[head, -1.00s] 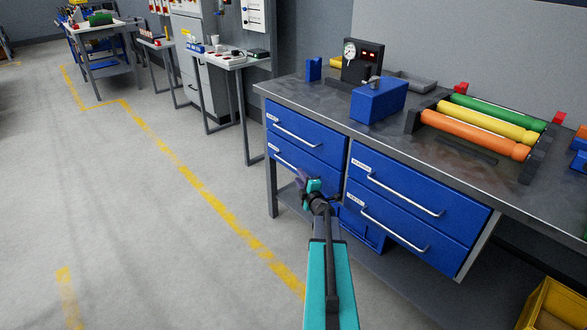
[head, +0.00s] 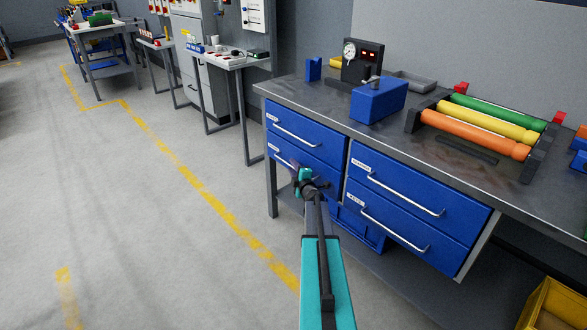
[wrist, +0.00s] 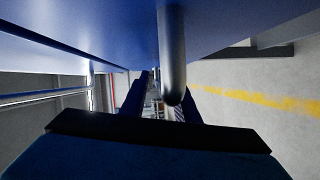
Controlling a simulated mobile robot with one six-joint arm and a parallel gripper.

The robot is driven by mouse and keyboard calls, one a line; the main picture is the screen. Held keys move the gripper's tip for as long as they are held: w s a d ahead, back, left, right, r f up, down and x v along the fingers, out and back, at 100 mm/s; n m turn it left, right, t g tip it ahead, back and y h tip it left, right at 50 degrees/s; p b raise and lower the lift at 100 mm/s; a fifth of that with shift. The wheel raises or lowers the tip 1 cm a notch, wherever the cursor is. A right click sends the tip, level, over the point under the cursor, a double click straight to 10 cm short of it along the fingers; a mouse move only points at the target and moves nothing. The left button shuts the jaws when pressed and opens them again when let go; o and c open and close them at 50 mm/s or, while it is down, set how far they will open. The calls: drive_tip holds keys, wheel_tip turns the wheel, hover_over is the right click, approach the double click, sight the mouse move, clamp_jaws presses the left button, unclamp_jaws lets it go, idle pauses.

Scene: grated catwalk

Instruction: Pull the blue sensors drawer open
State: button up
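Four blue drawers hang in two stacks under the workbench; their white labels are too small to read surely, so I cannot tell which is the sensors drawer. The upper left drawer (head: 318,144) is just above. All drawers look closed. In the wrist view a rounded metal handle (wrist: 172,60) lies between my two fingers (wrist: 162,98), which look apart. Whether they touch it is not clear.
The grey bench top (head: 290,92) carries a blue box (head: 378,101), a gauge unit (head: 362,60) and coloured rollers (head: 470,132). A blue bin (head: 362,228) sits below the drawers. A yellow crate (head: 556,305) is at bottom right. The floor at left is clear.

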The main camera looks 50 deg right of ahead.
drive_tip(key=shift+w, duration=0.2)
clamp_jaws()
drive_tip(key=shift+d, duration=0.2)
drive_tip(key=shift+s+a, duration=0.1)
drive_tip(key=shift+s, duration=0.05)
